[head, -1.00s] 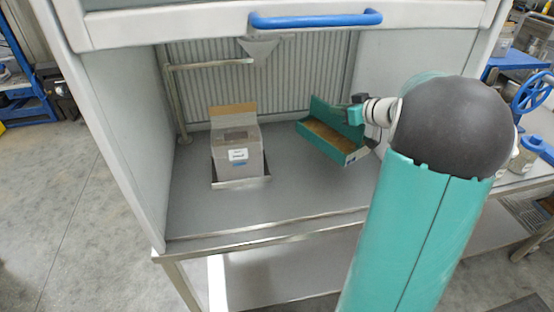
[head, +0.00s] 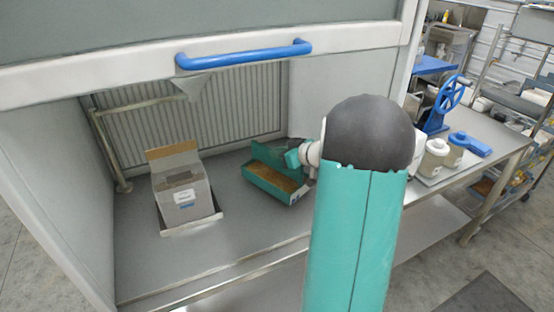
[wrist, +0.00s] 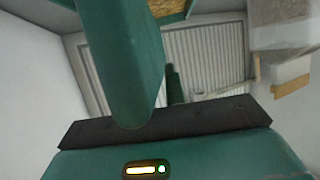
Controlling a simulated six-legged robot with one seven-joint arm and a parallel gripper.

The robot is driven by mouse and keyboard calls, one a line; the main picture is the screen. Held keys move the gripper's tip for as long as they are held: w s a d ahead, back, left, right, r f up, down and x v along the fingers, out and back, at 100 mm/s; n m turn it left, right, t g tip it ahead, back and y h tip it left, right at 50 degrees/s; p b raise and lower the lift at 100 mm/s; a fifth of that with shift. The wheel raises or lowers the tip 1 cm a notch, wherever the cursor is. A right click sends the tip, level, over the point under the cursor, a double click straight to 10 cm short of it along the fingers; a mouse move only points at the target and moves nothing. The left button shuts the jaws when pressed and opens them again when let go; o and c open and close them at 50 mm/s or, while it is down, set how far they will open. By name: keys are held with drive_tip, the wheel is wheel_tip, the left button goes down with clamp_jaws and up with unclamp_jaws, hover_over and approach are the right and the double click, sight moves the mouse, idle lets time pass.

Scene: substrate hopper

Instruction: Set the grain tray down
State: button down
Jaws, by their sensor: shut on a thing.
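The grain tray (head: 272,189) is a green open box with tan grain in it, inside the hood at the right of the carton. My gripper (head: 294,156) is at the tray's far right side and is shut on it; my arm hides part of the contact. The tray looks nearly level and low over the hood floor, but I cannot tell whether it touches. In the wrist view a bit of tan grain with a green edge (wrist: 168,10) shows at the top, partly behind a large green part.
A grey carton (head: 184,200) with an open flap stands on a metal plate at the left. A metal post with a side bar (head: 108,150) stands behind it. The blue-handled sash (head: 245,55) hangs above the opening. Hood floor (head: 190,265) in front is clear.

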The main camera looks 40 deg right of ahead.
drive_tip(key=shift+w+f, duration=0.15)
drive_tip(key=shift+f, duration=0.95)
drive_tip(key=c, duration=1.5)
unclamp_jaws()
drive_tip(key=shift+o, duration=0.2)
drive_tip(key=v, duration=1.2)
drive_tip(key=w+a+r+n+g+y, duration=0.1)
drive_tip(key=a+r+g+y, duration=0.15)
drive_tip(key=a, duration=0.85)
drive_tip(key=a+r+g+y, duration=0.1)
drive_tip(key=a+g, duration=0.2)
drive_tip(key=a, duration=0.8)
drive_tip(key=s+a+r+m+g+h, duration=0.2)
drive_tip(key=s+a+h, duration=0.3)
drive_tip(key=s+a, duration=0.8)
drive_tip(key=shift+a, duration=1.75)
